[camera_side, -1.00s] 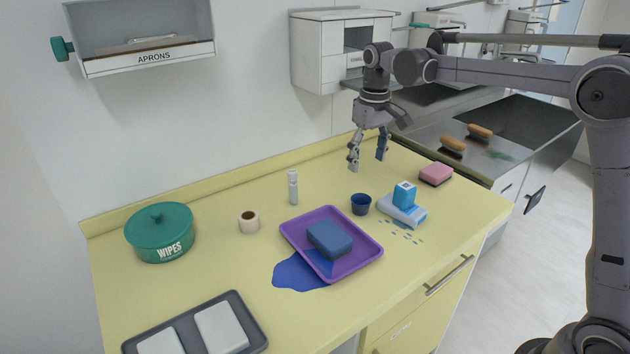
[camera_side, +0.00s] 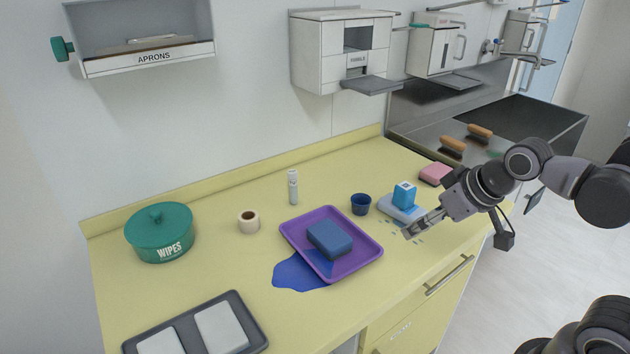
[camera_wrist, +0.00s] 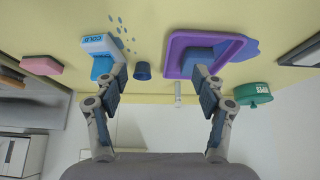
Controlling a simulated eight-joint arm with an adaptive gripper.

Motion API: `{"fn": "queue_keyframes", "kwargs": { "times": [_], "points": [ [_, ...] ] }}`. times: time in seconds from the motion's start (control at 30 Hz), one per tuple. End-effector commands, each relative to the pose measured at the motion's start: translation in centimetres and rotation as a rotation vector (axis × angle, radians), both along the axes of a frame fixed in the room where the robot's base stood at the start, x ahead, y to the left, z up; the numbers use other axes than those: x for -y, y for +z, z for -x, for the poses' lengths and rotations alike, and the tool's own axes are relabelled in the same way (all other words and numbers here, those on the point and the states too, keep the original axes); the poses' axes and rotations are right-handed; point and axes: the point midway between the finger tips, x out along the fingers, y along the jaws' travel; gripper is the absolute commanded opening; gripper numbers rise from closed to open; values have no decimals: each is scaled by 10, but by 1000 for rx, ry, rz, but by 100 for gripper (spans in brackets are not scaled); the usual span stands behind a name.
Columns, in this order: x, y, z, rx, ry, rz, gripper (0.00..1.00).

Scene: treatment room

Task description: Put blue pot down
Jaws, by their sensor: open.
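The small dark blue pot (camera_side: 361,204) stands upright on the yellow counter, between the purple tray and the white pad with the light blue box. In the wrist view the blue pot (camera_wrist: 143,71) shows between and beyond my fingers, nearer the left one. My gripper (camera_side: 411,232) is low over the front right of the counter, to the right of the pot and apart from it. In the wrist view my gripper (camera_wrist: 159,76) has its two fingers spread, with nothing held between them.
A purple tray (camera_side: 365,262) holds a blue sponge (camera_side: 329,239), beside a blue spill (camera_side: 295,274). A light blue box (camera_side: 404,195) on a white pad (camera_side: 392,212) is close to my gripper, with drops nearby. A pink sponge (camera_side: 434,174) and a white bottle (camera_side: 293,187) stand behind.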

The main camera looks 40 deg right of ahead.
Motion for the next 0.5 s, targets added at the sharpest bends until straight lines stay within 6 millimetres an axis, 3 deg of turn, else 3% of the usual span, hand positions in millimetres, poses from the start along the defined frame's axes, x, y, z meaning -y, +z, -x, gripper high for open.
{"fn": "queue_keyframes", "kwargs": {
  "times": [0.17,0.5],
  "points": [
    [-2,-12,12,36,1,-4,75],
    [-2,-13,12,40,2,-4,75]
  ]
}}
